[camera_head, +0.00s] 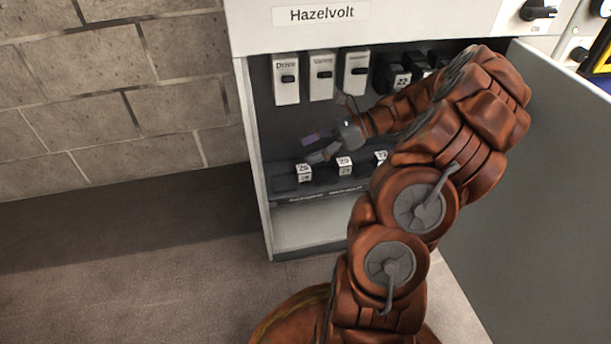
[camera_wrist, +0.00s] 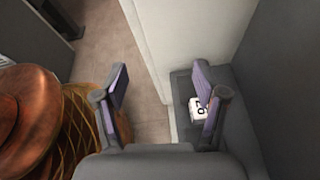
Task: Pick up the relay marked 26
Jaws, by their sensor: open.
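The leftmost block (camera_head: 304,172) on the lower shelf of the open cabinet has a small white label that seems to read 26, though the digits are blurred. My gripper (camera_head: 307,149) is open and empty, just above this block and apart from it. In the wrist view my gripper (camera_wrist: 160,78) shows its two purple-padded fingers spread wide. A white-labelled block (camera_wrist: 196,106) lies partly behind the right finger there, and its number is partly hidden.
Two more labelled blocks, one nearer (camera_head: 344,167) and one partly behind my arm (camera_head: 381,157), stand to the right. White switch units (camera_head: 321,77) and a dark block marked 22 (camera_head: 400,80) hang above. The open cabinet door (camera_head: 540,190) is at right.

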